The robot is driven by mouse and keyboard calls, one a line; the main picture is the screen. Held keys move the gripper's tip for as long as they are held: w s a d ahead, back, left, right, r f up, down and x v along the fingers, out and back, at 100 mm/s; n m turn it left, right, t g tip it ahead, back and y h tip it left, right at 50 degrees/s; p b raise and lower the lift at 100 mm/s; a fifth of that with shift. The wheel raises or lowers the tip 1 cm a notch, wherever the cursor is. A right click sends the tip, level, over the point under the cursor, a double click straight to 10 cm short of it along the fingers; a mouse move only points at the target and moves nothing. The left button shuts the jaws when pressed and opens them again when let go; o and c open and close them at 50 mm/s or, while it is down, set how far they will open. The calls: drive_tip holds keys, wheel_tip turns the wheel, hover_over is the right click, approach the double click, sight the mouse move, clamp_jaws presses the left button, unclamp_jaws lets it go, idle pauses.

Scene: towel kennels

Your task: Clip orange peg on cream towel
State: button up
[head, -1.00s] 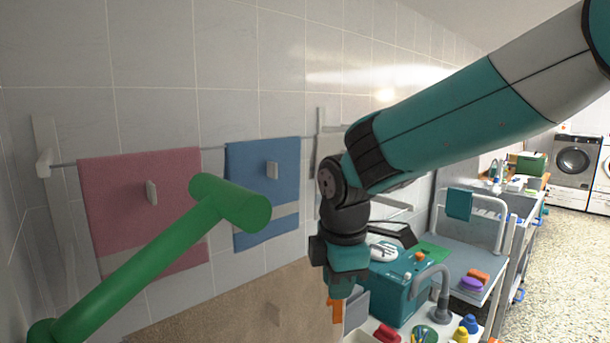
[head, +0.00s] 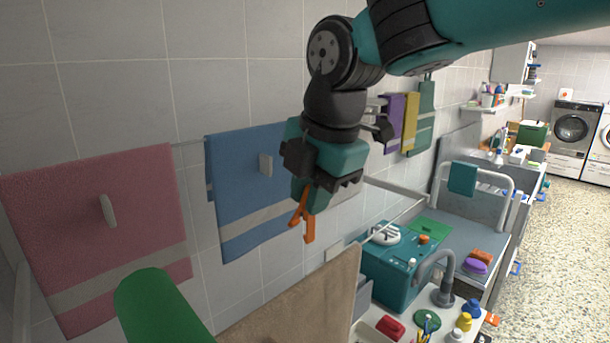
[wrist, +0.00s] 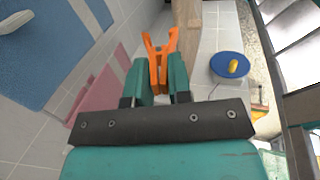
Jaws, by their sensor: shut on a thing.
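My gripper (head: 306,196) is shut on the orange peg (head: 308,225), which hangs below the fingertips in the head view. In the wrist view the peg (wrist: 160,58) stands out beyond the two teal fingers, its two prongs spread apart. The peg appears apart from any towel.
A pink towel (head: 75,220) and a blue towel (head: 240,215) hang to the left, each with a grey clip-like piece. Purple (head: 393,122) and yellow (head: 410,122) towels hang farther right.

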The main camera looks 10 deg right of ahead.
sight(313, 237)
drive_tip(key=shift+w+f, duration=0.1)
drive_tip(key=shift+w, duration=0.1)
drive_tip(key=shift+a+f, duration=0.1)
drive_tip(key=shift+f+b, duration=0.95)
wheel_tip(313, 237, down, 6)
drive_tip(key=b, duration=0.5)
drive_tip(key=shift+f, duration=0.15)
idle(0.5)
drive_tip(key=shift+f+b, duration=0.35)
drive_tip(key=shift+f, duration=0.2)
drive_tip(key=shift+f, duration=0.2)
drive_tip(key=shift+f+b, duration=0.3)
drive_tip(key=shift+b, duration=0.05)
idle(0.6)
